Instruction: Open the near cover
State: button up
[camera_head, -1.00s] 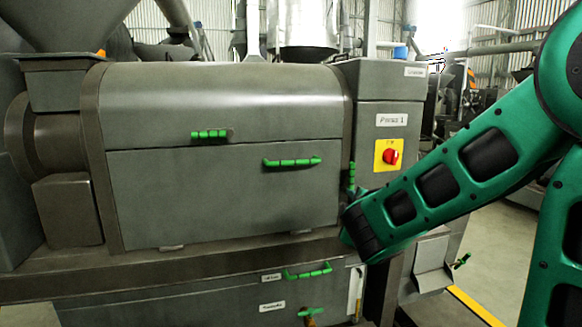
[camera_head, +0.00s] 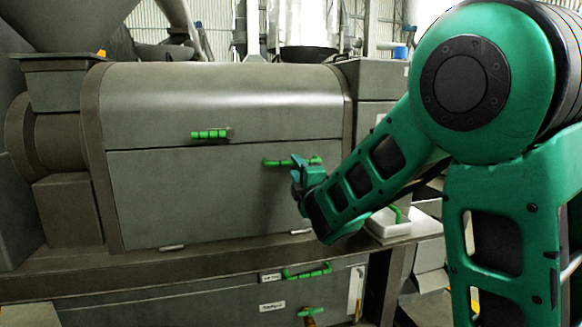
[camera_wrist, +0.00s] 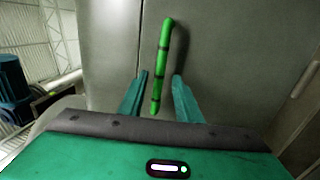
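The near cover (camera_head: 200,200) is the grey lower front panel of the press housing, and it looks closed. Its green bar handle (camera_head: 276,162) sits near its upper right; the handle also shows in the wrist view (camera_wrist: 165,45). My gripper (camera_head: 299,172) is at the right end of this handle and hides part of it in the head view. In the wrist view my gripper (camera_wrist: 161,76) is open, with one finger on each side of the handle's lower part. A gap shows beside each finger, and contact cannot be made out.
The curved upper cover (camera_head: 220,95) has its own green handle (camera_head: 209,134). A lower panel has another green handle (camera_head: 307,271). A pale part (camera_head: 388,222) with a green handle lies below my forearm. A grey cabinet (camera_head: 372,115) stands right of the housing.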

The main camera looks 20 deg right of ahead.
aim_at(293, 164)
jog(key=shift+w+r, duration=0.15)
jog(key=shift+w, duration=0.8)
jog(key=shift+w+r, duration=0.15)
jog(key=shift+w, duration=0.8)
jog(key=shift+c, duration=0.3)
jog(key=shift+a, duration=0.1)
grip_shut()
